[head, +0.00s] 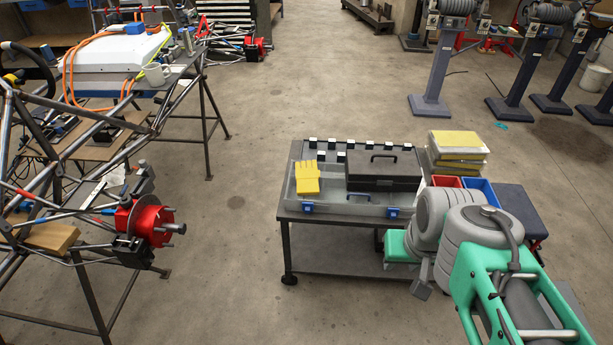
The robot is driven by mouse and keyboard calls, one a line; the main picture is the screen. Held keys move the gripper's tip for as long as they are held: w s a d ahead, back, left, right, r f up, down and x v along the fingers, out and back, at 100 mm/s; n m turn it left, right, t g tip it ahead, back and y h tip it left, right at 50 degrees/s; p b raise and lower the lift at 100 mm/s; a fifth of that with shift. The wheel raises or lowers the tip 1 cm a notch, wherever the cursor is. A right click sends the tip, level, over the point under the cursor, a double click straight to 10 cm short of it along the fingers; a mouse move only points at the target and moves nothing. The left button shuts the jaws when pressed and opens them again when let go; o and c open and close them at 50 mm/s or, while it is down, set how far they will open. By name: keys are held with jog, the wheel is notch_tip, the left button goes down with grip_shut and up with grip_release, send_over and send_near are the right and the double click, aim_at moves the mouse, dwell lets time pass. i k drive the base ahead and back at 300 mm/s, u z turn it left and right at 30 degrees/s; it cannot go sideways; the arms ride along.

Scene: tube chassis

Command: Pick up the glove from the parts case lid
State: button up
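The yellow glove (307,178) lies on the left part of the grey, partly see-through parts case lid (338,208). The case sits on top of a low dark cart (330,235) and has blue latches along its front edge. My arm reaches in from the lower right of the head view, over the right side of the cart. A grey end part of it hangs near the cart's front right corner, to the right of the glove and apart from it. I cannot make out the fingers of my gripper.
A black toolbox (383,168) stands on the case, right of the glove. Yellow books (457,150) and red and blue bins (481,190) stand at the cart's right. A tube chassis (70,200) stands at the left. The floor (235,200) between chassis and cart is clear.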

aim_at(308, 174)
jog(key=z, duration=0.7)
jog(key=i, duration=1.3)
jog(key=u, duration=4)
